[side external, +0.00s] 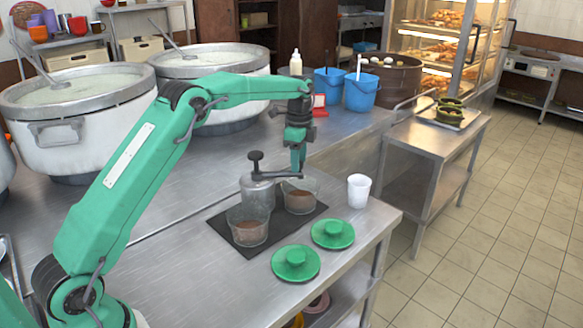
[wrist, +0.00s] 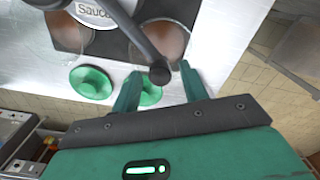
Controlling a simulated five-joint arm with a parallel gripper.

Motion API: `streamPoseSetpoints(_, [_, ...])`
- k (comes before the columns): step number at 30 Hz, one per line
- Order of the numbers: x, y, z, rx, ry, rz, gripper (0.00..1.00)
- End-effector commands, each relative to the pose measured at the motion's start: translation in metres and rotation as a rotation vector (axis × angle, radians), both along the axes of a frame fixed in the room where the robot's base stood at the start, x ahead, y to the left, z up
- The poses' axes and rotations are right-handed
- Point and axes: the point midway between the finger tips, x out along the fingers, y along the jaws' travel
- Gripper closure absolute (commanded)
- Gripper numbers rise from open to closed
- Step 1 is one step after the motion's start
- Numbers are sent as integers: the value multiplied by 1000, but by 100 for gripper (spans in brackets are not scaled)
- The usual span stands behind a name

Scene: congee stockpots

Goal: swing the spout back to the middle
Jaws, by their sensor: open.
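The sauce pump dispenser (side external: 257,192) is a grey cylinder with a black knob, standing on a dark mat (side external: 225,232). Its dark spout (side external: 284,176) points right, over the right glass (side external: 300,198); the left glass (side external: 248,232) stands in front of the dispenser. Both glasses hold brown contents. My gripper (side external: 297,165) is at the spout's outer end. In the wrist view my gripper (wrist: 160,88) is open, with the rounded end of the spout (wrist: 138,40) between its fingertips. I cannot tell whether either finger touches it. The "Sauce" label (wrist: 95,10) is partly cut off.
Two green lids (side external: 296,263) (side external: 333,234) lie on the counter near the front edge. A white cup (side external: 358,190) stands right of the mat. Large pots (side external: 100,120) and blue containers (side external: 361,92) stand behind. Bare counter lies left of the mat.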

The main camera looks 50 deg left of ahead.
Motion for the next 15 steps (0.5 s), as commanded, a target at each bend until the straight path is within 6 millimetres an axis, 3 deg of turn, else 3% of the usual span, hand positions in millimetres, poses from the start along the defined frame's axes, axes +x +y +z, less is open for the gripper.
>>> streamPoseSetpoints(5, [0,0,0,0,0,0,56])
streamPoseSetpoints(9, [0,0,0,0,0,0,80])
streamPoseSetpoints(15, [0,0,0,0,0,0,81])
